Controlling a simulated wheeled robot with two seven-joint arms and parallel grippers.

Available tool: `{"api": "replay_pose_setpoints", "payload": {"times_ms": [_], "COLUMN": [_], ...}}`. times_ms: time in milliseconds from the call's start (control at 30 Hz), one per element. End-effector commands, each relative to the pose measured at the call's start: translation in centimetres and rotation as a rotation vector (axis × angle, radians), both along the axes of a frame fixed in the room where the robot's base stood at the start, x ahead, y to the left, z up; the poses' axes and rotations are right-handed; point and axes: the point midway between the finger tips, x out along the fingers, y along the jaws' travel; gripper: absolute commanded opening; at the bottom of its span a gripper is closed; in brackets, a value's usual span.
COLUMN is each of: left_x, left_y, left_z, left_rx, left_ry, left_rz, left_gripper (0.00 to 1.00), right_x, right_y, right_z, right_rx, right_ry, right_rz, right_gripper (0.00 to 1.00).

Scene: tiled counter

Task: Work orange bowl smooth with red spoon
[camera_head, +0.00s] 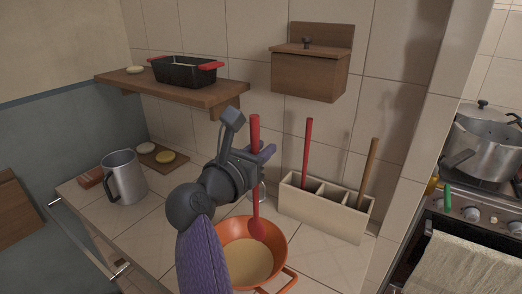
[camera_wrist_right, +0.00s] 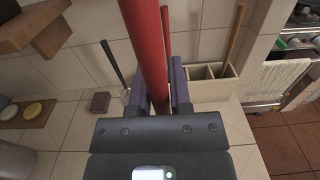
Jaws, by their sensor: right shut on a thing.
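The orange bowl (camera_head: 222,240) stands on the tiled counter and holds a pale, beige mixture (camera_head: 248,262). The red spoon (camera_head: 255,135) is upright, and its head (camera_head: 258,230) is at the bowl's far inner side, above or just touching the mixture; I cannot tell which. My right gripper (camera_head: 262,158) is shut on the spoon's handle above the bowl. In the right wrist view the red handle (camera_wrist_right: 147,45) runs between the two fingers of my right gripper (camera_wrist_right: 160,95). The bowl does not show in that view. My left gripper is not in view.
A cream divided holder (camera_head: 322,212) with another red-handled tool (camera_head: 307,150) and a wooden-handled one (camera_head: 368,165) stands right of the bowl. A metal jug (camera_head: 124,178) stands at left. A shelf (camera_head: 190,92) bears a black loaf pan (camera_head: 184,72). A wooden box (camera_head: 308,75) hangs on the wall.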

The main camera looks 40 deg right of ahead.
Motion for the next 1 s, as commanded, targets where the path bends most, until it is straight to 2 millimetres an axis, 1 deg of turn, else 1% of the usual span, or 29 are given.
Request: {"api": "replay_pose_setpoints", "payload": {"times_ms": [33,167,233,500,533,1000], "left_x": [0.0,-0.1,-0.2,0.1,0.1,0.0], "left_y": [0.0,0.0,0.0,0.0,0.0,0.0], "left_z": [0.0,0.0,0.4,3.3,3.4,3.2], "left_rx": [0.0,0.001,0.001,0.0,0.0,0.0], "left_ry": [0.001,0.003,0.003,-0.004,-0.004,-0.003], "left_rz": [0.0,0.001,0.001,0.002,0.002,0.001], "left_gripper": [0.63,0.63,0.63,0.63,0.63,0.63], "right_x": [0.1,0.1,0.1,0.1,0.1,0.1], "right_y": [0.5,0.5,0.5,0.5,0.5,0.5], "right_z": [-0.4,-0.3,0.0,3.7,3.9,3.6], "right_rx": [0.021,0.021,0.021,0.02,0.02,0.02], "right_ry": [0.003,0.004,0.004,0.003,0.003,0.004], "right_rz": [0.01,0.01,0.011,0.011,0.011,0.011], "right_gripper": [0.0,0.0,0.0,0.0,0.0,0.0]}}
